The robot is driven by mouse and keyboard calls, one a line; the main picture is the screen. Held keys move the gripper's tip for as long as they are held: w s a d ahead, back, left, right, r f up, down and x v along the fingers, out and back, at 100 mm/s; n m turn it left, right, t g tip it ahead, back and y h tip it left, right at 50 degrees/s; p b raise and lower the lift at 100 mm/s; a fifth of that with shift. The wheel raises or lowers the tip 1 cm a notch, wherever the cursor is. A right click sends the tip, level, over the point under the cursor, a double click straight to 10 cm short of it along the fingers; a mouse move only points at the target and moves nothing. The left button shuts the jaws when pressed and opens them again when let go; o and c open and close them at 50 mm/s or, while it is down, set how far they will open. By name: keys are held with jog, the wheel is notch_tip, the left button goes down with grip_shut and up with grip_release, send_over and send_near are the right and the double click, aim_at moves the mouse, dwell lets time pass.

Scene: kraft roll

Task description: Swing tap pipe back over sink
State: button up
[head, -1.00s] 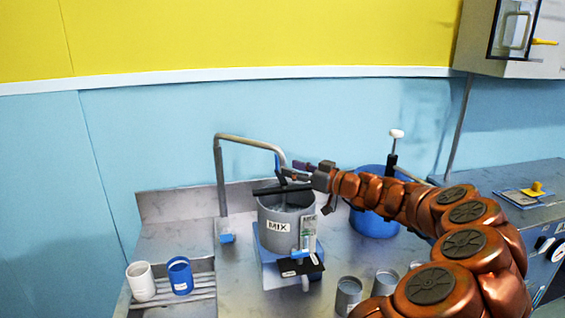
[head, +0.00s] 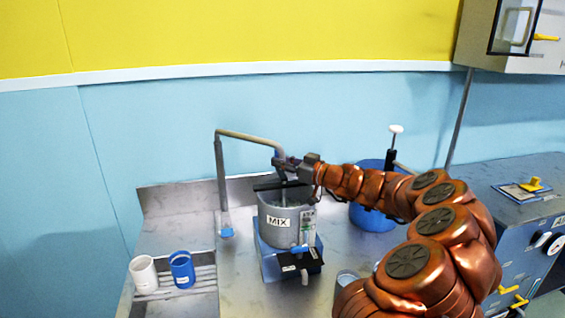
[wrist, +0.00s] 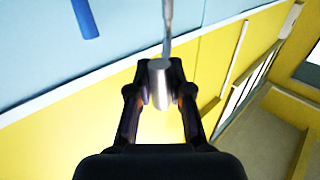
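The tap pipe (head: 248,136) rises from a post with a blue base at the back of the steel counter and bends to the right. Its outlet end is above the grey MIX pot (head: 278,222). My gripper (head: 283,162) is at that end; in the wrist view the metal pipe end (wrist: 160,82) lies between my two fingers, which look closed on it. The slatted sink area (head: 207,290) is at the front left, away from the outlet. My gripper partly hides the pipe's lower end.
A white cup (head: 143,272) and a blue cup (head: 182,270) stand on the slats. The MIX pot sits on a blue stand (head: 275,262).

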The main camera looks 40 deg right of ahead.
grip_shut()
jog(key=shift+a+f+b, duration=0.1)
jog(key=shift+b, duration=0.35)
